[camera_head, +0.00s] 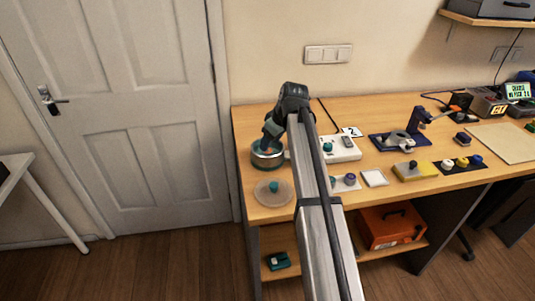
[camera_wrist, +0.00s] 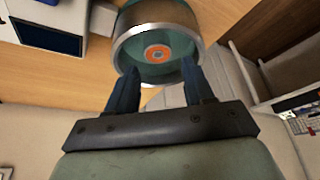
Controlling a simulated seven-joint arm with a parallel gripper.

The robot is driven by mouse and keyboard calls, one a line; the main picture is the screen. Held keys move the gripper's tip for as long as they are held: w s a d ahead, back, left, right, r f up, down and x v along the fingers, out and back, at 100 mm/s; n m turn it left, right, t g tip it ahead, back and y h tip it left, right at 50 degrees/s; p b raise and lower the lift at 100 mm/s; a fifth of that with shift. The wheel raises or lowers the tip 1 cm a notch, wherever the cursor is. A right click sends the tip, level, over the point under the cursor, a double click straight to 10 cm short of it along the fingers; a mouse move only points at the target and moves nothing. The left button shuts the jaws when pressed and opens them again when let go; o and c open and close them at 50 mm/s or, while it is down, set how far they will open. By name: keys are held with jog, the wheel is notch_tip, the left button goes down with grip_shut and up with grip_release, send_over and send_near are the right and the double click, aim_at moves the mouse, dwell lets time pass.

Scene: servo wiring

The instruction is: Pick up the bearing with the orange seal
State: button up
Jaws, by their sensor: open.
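The bearing with the orange seal (camera_wrist: 157,53) lies inside a round teal container with a metal rim (camera_wrist: 197,32). In the head view the container (camera_head: 267,163) stands at the left end of the desk, and a small orange patch shows in it under my gripper. My gripper (camera_wrist: 159,72) is open, with its two dark blue fingers apart and nothing between them. The fingertips are at the container's near rim in the wrist view, and the bearing shows beyond them. I cannot tell how far above the bearing the fingertips are.
A round pale mat (camera_head: 262,195) with a teal part lies in front of the container. A white box (camera_head: 345,149) stands to the right, and a blue fixture (camera_head: 385,144) further right. A yellow block (camera_head: 414,173) and a small white tray (camera_head: 374,178) are near the front edge.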

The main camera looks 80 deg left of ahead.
aim_at(269, 151)
jog(key=x, duration=0.4)
jog(key=shift+w+d+f, duration=0.1)
jog(key=shift+w+f, duration=0.05)
jog(key=shift+w, duration=0.05)
jog(key=shift+c, duration=0.3)
jog(key=c, duration=0.8)
